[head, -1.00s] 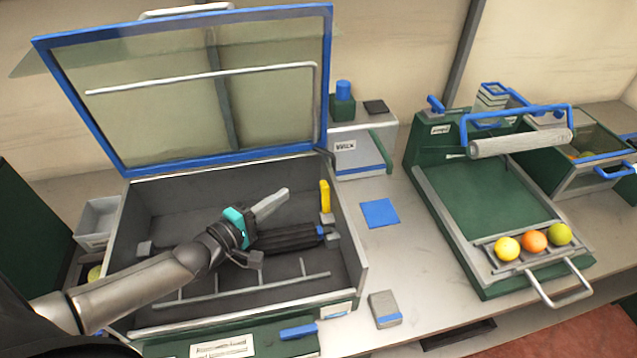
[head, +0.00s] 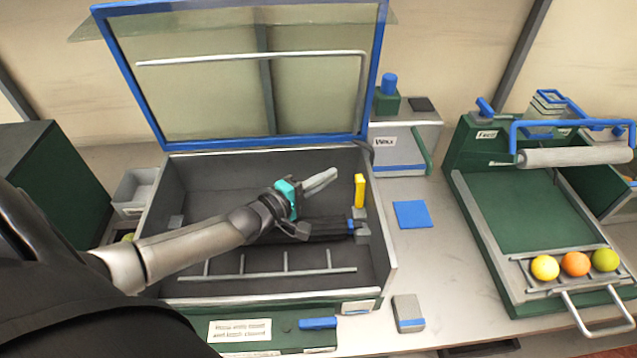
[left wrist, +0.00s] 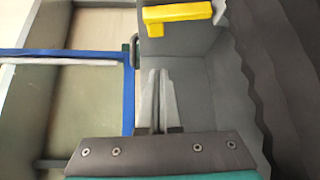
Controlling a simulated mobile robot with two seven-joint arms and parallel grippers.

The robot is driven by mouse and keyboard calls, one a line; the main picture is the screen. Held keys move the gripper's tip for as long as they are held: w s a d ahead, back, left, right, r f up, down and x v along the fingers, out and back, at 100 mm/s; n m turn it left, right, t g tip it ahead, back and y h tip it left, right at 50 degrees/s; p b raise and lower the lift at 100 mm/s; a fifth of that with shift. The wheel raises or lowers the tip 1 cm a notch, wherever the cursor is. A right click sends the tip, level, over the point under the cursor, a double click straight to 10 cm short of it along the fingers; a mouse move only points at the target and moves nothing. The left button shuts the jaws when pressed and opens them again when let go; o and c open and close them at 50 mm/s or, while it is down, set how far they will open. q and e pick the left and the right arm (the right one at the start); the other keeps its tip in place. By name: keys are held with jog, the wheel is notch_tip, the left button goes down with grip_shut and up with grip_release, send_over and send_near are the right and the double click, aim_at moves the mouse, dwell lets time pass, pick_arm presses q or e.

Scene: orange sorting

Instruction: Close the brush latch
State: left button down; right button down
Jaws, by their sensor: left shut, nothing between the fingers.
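The brush latch appears to be the yellow lever (head: 359,190) at the right inner side of the open grey box (head: 390,250); it stands upright there. It also shows in the left wrist view as a yellow bar (left wrist: 178,15) at the top. A dark brush roller (head: 310,231) lies across the box, its right end by the latch, partly hidden by my arm. My left gripper (head: 334,174) is inside the box, left of the latch and apart from it. Its fingers (left wrist: 158,85) are together and empty. My right gripper is not in view.
The box's blue-framed lid (head: 270,145) stands open behind. A wire rack (head: 290,272) lies in front of the roller. A wax box (head: 395,147), blue pad (head: 411,214) and small grey block (head: 407,313) are to the right, then a green feed tray (head: 500,208) with fruit.

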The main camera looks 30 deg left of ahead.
aim_at(359, 191)
pick_arm(q)
jog(key=b+x, duration=0.1)
jog(key=x, duration=0.4)
jog(key=shift+w+d, duration=0.1)
jog(key=shift+w, duration=0.2)
jog(key=shift+s+d+p, duration=0.1)
jog(key=shift+d+p, duration=0.15)
jog(key=shift+p, duration=0.1)
jog(key=shift+s+d+r+p, duration=0.15)
jog(key=shift+s+d+p, duration=0.3)
jog(key=shift+s, duration=0.2)
jog(key=shift+s+d+r+p, duration=0.15)
jog(key=shift+s+d+p, duration=0.3)
jog(key=shift+s, duration=0.2)
